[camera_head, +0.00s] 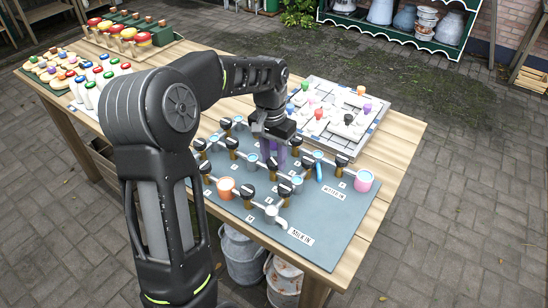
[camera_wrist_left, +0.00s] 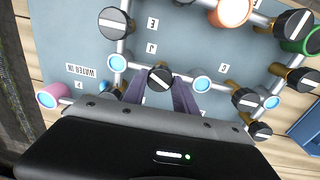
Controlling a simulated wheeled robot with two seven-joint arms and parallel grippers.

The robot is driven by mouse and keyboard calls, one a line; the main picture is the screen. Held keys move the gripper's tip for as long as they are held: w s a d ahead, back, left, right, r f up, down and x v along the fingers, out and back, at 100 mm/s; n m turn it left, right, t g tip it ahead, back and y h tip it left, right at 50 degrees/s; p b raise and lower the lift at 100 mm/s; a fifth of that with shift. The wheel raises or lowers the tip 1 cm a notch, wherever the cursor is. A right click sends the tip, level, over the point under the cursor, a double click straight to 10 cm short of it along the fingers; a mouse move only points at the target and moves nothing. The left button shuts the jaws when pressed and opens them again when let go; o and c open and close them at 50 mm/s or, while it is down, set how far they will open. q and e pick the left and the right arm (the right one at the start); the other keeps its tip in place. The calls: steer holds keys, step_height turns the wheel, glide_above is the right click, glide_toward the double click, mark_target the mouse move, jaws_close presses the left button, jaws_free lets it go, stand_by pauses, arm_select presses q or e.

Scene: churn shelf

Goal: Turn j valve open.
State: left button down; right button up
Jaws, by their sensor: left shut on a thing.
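The J valve is a black round knob (camera_wrist_left: 160,77) with a pale stripe. It sits on a white pipe near the letter J in the left wrist view, and its stripe looks tilted across the pipe. My left gripper (camera_wrist_left: 160,84) has its two purplish fingers on either side of this knob, shut on it. In the head view the left gripper (camera_head: 279,152) reaches down onto the middle of the blue-grey valve board (camera_head: 330,225); the arm's wrist and fingers hide the J knob there. My right gripper is not in view.
Other black valve knobs stand close around, such as one with an E label (camera_wrist_left: 113,20) and one at the right (camera_wrist_left: 245,99). A pink cup (camera_head: 364,181) and an orange cup (camera_head: 226,188) are on the board. A white puzzle tray (camera_head: 362,143) lies behind it.

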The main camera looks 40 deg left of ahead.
mark_target(272, 161)
arm_select(q)
steer(key=n, duration=0.5)
stand_by(0.5)
steer(key=c, duration=1)
jaws_free()
steer(key=shift+o, duration=0.2)
steer(key=shift+r, duration=0.1)
steer(key=r, duration=0.7)
steer(key=shift+s+a+r+b, duration=0.1)
steer(key=shift+a+r+b, duration=0.1)
steer(key=shift+r+b, duration=0.15)
steer(key=shift+f, duration=0.1)
